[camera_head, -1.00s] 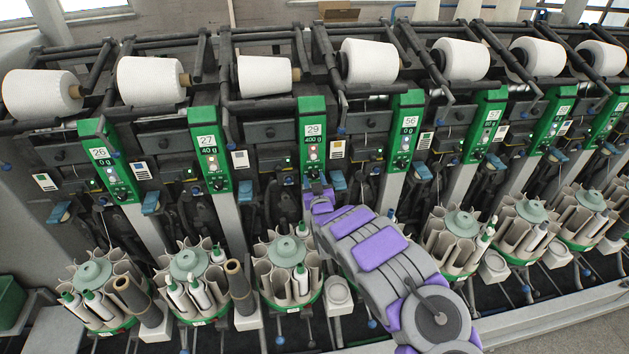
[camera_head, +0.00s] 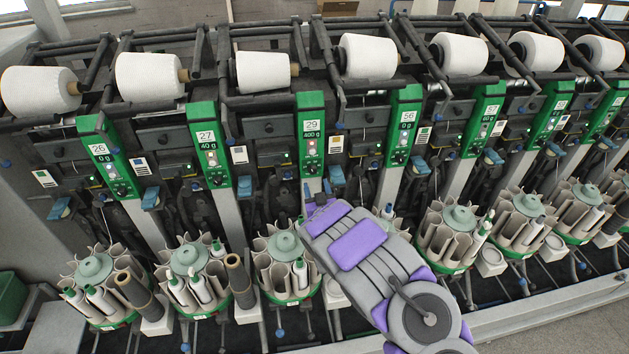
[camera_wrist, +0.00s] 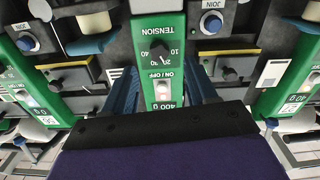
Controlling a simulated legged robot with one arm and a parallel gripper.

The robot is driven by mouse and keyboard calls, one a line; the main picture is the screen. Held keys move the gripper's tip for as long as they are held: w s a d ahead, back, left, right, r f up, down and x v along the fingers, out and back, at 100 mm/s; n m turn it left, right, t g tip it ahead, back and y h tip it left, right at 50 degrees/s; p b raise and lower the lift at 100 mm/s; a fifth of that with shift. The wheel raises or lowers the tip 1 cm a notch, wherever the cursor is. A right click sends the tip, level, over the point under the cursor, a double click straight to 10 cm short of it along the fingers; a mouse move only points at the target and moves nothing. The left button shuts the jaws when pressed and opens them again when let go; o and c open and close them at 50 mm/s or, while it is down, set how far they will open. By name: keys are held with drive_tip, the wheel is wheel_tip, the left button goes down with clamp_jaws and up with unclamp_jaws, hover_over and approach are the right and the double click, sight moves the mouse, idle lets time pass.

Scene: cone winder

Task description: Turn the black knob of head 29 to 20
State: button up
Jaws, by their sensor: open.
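The green panel of head 29 (camera_head: 312,128) stands upright in the middle of the head view. Its black knob (camera_head: 311,169) is near the panel's lower end, just above my gripper (camera_head: 319,204). In the wrist view the panel appears upside down, with the black knob (camera_wrist: 159,50) under the word TENSION. The scale numbers are too small to read the pointer surely. A lit ON/OFF switch (camera_wrist: 162,90) sits nearer to me. My gripper (camera_wrist: 160,92) is open, its blue fingers apart on either side of the panel, not touching the knob.
Neighbouring green panels of head 27 (camera_head: 209,155) and head 56 (camera_head: 404,125) stand left and right. White yarn cones (camera_head: 263,72) line the top. Round bobbin magazines (camera_head: 286,262) stand below, close to my arm. Blue levers (camera_head: 337,175) stick out beside the panel.

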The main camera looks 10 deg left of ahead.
drive_tip(key=p+v, duration=0.1)
drive_tip(key=v, duration=0.9)
drive_tip(key=shift+s, duration=0.35)
drive_tip(key=w+d+r+m+g+h+b, duration=0.1)
drive_tip(key=d+r+m+g+h, duration=0.3)
drive_tip(key=d, duration=0.5)
drive_tip(key=s+d+r+g+h+b, duration=0.1)
drive_tip(key=s+d+r+g+h, duration=0.15)
drive_tip(key=s+d, duration=0.35)
drive_tip(key=s+d+r+g+b, duration=0.1)
drive_tip(key=s+r+g, duration=0.2)
drive_tip(key=s, duration=1)
drive_tip(key=s+d+r+g+y, duration=0.1)
drive_tip(key=s+r+g, duration=0.2)
drive_tip(key=s, duration=1.1)
drive_tip(key=s+d+r+g+b, duration=0.1)
drive_tip(key=s+r+g, duration=0.2)
drive_tip(key=s, duration=1.1)
drive_tip(key=g, duration=0.3)
drive_tip(key=shift+s+d+r+g+b, duration=0.2)
drive_tip(key=shift+d+r+g+b, duration=0.05)
drive_tip(key=shift+r+g+b, duration=0.1)
drive_tip(key=shift+y, duration=0.25)
